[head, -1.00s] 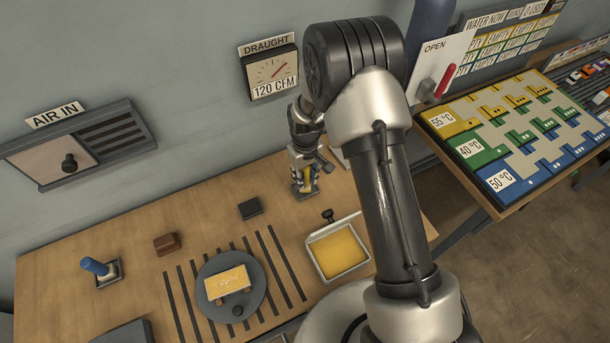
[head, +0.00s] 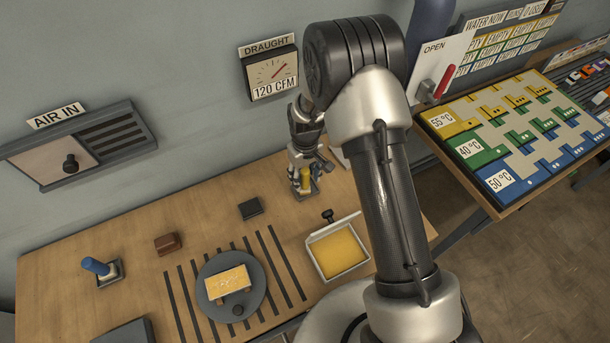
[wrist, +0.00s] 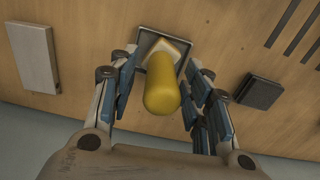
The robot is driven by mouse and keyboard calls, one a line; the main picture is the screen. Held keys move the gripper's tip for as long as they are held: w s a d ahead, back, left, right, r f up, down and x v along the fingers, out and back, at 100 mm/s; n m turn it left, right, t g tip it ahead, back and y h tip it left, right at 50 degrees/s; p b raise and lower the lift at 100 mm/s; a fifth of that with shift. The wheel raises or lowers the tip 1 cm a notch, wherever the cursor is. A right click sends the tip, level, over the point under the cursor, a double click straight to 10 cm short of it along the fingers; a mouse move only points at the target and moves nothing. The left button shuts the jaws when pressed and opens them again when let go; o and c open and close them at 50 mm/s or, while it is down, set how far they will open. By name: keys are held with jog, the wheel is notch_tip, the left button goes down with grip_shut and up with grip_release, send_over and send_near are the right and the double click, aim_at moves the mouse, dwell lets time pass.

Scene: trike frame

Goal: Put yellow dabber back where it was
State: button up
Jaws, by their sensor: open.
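The yellow dabber (wrist: 162,88) stands upright between the open fingers of my gripper (wrist: 160,105) in the wrist view. A gap shows on each side of its yellow handle. Its pale base sits on a small dark-rimmed square holder (wrist: 150,42) on the table. In the head view the yellow dabber (head: 305,179) is small and partly covered by my gripper (head: 302,172), near the back right of the wooden table. The underside of the dabber is hidden.
A blue dabber (head: 95,266) stands in its own holder at the left. A dark block (head: 250,208), a brown block (head: 168,243), a round grey plate (head: 213,306) with a yellow piece, and a yellow-filled tray (head: 316,257) lie on the table. The wall is close behind.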

notch_tip(320, 180, up, 12)
jog(key=shift+r+p, duration=0.2)
jog(key=shift+p, duration=0.85)
jog(key=s+d+r+m+t, duration=0.1)
jog(key=s+d+r, duration=0.25)
jog(key=r, duration=0.65)
jog(key=s+d+r+m+t, duration=0.1)
jog(key=s+d+r, duration=0.1)
jog(key=s+r, duration=0.5)
jog(key=s+d+r+m+t, duration=0.1)
jog(key=s+r, duration=0.3)
jog(key=s, duration=0.4)
jog(key=s+d+r+m+t, duration=0.1)
jog(key=s+d+r, duration=0.3)
jog(key=s, duration=0.4)
jog(key=shift+s+r+m+t, duration=0.3)
jog(key=shift+m, duration=0.4)
